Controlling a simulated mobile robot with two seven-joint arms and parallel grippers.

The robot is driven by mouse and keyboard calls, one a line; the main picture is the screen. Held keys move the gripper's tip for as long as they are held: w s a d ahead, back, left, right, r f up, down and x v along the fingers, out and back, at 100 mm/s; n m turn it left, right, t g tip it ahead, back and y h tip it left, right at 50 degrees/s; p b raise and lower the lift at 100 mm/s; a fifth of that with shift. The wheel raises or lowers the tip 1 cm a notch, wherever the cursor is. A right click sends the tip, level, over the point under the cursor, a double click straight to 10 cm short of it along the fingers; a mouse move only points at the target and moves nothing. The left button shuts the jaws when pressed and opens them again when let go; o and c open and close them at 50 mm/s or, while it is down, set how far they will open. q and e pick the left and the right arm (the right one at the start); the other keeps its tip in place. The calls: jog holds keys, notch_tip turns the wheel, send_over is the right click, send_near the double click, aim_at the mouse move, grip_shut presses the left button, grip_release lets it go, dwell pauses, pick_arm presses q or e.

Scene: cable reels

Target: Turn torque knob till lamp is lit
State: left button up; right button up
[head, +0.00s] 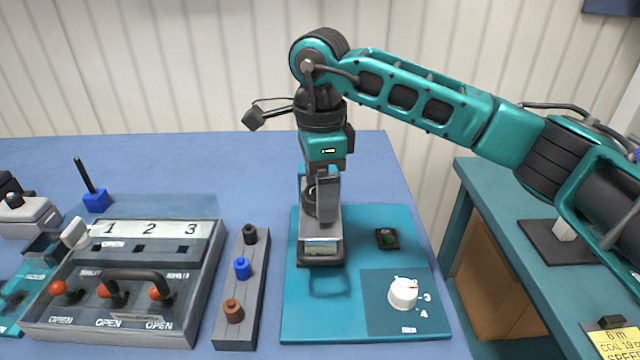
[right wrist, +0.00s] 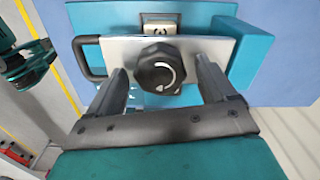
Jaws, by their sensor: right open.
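A black round knob (right wrist: 160,70) with a white curved arrow sits on a pale metal plate (right wrist: 112,52), below a small window (right wrist: 160,29) with a mark in it. My right gripper (right wrist: 160,82) is open, its fingers on either side of the knob with gaps visible. In the head view my right gripper (head: 322,205) is over the back left of a teal board (head: 300,318) and hides the black knob. A small dark green lamp (head: 387,238) on the board looks dim. A white dial (head: 404,293) with numbers stands at the board's front right. My left gripper is out of view.
Left of the board are a grey strip (head: 228,325) with black, blue and brown pegs, and a grey lever box (head: 120,338) marked 1, 2, 3. A side table (head: 500,190) stands at right. The blue table behind is mostly clear.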

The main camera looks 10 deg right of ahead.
jog(key=c, duration=1.1)
jog(key=shift+o, duration=0.2)
jog(key=shift+m, duration=0.3)
